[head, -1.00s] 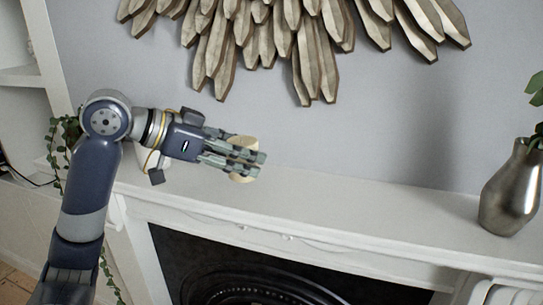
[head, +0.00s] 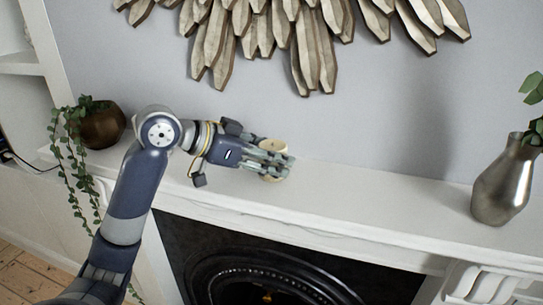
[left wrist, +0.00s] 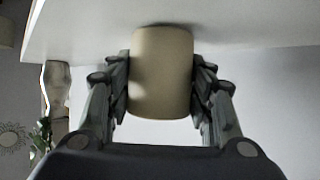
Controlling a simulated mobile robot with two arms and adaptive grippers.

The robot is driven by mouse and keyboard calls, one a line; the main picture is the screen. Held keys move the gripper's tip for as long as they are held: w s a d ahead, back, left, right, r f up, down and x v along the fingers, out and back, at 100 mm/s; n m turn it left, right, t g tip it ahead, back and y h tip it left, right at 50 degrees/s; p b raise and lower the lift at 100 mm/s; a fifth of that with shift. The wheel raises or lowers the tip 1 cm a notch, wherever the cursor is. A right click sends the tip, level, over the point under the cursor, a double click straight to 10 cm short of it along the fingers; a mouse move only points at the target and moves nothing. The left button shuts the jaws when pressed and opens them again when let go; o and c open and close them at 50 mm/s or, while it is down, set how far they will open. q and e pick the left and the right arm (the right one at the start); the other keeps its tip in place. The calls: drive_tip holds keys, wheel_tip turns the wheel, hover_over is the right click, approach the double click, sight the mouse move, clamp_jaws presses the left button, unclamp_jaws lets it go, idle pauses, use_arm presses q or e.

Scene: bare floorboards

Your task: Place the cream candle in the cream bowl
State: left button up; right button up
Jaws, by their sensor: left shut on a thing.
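The cream candle (head: 273,145) is a short, thick cylinder held between the fingers of my left gripper (head: 277,164). In the left wrist view the candle (left wrist: 161,72) fills the space between the two fingers (left wrist: 160,90), which press on its sides. In the head view the gripper is over the white mantel shelf, with fingers partly covering the candle. I cannot tell whether the candle touches the shelf. I do not see the cream bowl in either view. My right gripper is not in view.
The white mantel shelf (head: 370,205) is clear between my gripper and a silver vase (head: 503,180) at the right. A brown pot (head: 103,127) with a trailing plant stands at its left end. A wooden wall ornament (head: 318,55) hangs above. The dark fireplace (head: 190,240) is below.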

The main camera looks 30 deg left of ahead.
use_arm(q)
drive_tip(key=shift+f, duration=0.1)
drive_tip(key=o, duration=0.9)
drive_tip(key=shift+c, duration=0.2)
drive_tip(key=o, duration=0.3)
